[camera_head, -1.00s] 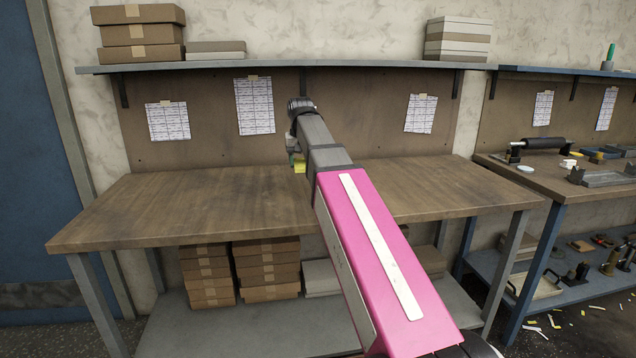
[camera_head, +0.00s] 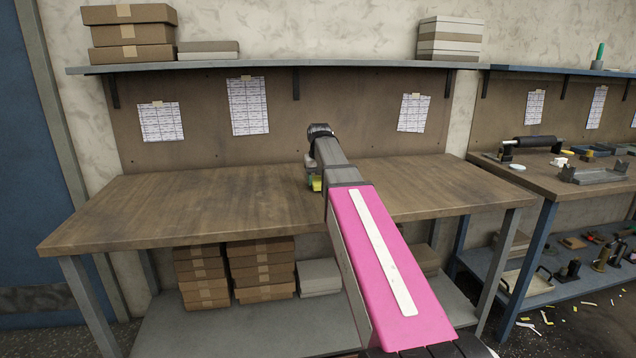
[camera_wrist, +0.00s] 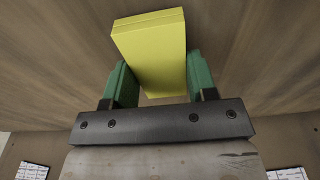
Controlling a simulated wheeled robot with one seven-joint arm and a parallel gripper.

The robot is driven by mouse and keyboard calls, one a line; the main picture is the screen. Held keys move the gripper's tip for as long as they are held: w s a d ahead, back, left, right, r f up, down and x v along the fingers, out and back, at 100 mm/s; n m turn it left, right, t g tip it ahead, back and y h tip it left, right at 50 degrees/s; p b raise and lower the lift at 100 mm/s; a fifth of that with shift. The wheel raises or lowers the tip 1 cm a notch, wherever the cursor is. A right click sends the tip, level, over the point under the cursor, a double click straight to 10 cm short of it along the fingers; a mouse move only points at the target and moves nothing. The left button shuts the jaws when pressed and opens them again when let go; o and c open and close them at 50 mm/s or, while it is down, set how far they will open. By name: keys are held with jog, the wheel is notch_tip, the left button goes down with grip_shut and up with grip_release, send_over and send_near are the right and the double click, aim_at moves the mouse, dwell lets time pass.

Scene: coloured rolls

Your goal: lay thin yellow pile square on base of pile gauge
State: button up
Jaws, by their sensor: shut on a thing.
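The yellow pile (camera_wrist: 150,45) is a thin yellow block with a faint line along its edge, seen in the wrist view. My gripper (camera_wrist: 160,78) has green fingers shut on both sides of it, and the pile sticks out beyond them. In the head view the yellow pile (camera_head: 316,184) shows as a small patch beside my arm, over the wooden bench; most of the gripper is hidden by the arm. A grey metal fixture (camera_head: 592,175) with raised ends lies on the right bench. I cannot tell whether it is the pile gauge.
The wooden bench (camera_head: 190,205) has a bare top, with a back panel and a shelf (camera_head: 300,66) above. Cardboard boxes (camera_head: 262,270) stand below. The right bench (camera_head: 560,195) carries a black roller (camera_head: 533,143) and small items. Yellow and white scraps lie on the floor at right.

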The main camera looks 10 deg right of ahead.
aim_at(319, 182)
jog(key=shift+f, duration=0.4)
jog(key=shift+f, duration=0.1)
jog(key=o, duration=0.9)
jog(key=r, duration=0.3)
jog(key=s+r, duration=0.1)
jog(key=r, duration=0.7)
jog(key=shift+s+r, duration=0.15)
jog(key=shift+r, duration=0.05)
jog(key=shift+o, duration=0.6)
jog(key=shift+s+r, duration=0.1)
jog(key=shift+r, duration=0.2)
